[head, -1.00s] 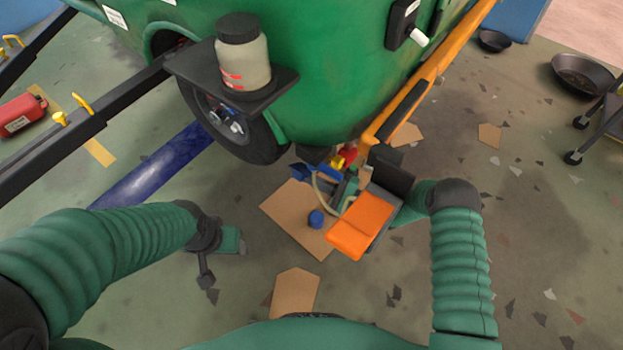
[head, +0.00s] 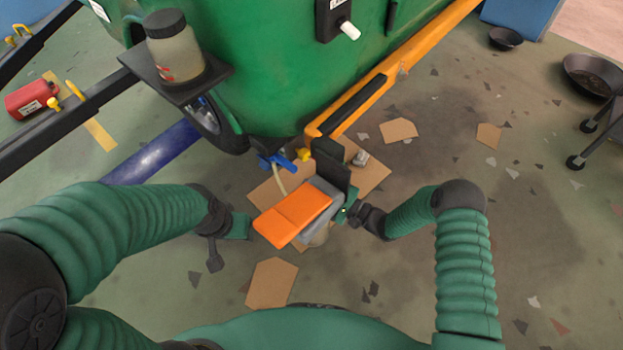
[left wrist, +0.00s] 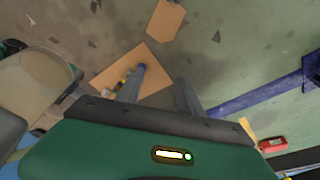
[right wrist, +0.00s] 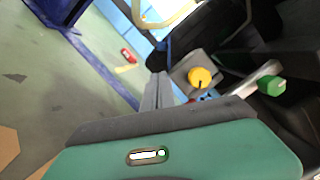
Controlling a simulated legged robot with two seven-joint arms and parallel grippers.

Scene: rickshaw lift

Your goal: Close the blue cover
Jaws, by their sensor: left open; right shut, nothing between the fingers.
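In the head view a blue part (head: 277,161) shows low under the green body (head: 270,75), beside a pale hose. I cannot tell whether it is the blue cover, or whether it is open. My left gripper (head: 238,227) is open, left of the orange part.
An orange rail (head: 420,62) runs along the green body. A jar (head: 175,50) stands on a dark shelf at upper left. Cardboard pieces (head: 271,283) and scraps lie on the floor. A red can (head: 30,99) is at far left, dark pans (head: 592,75) at far right.

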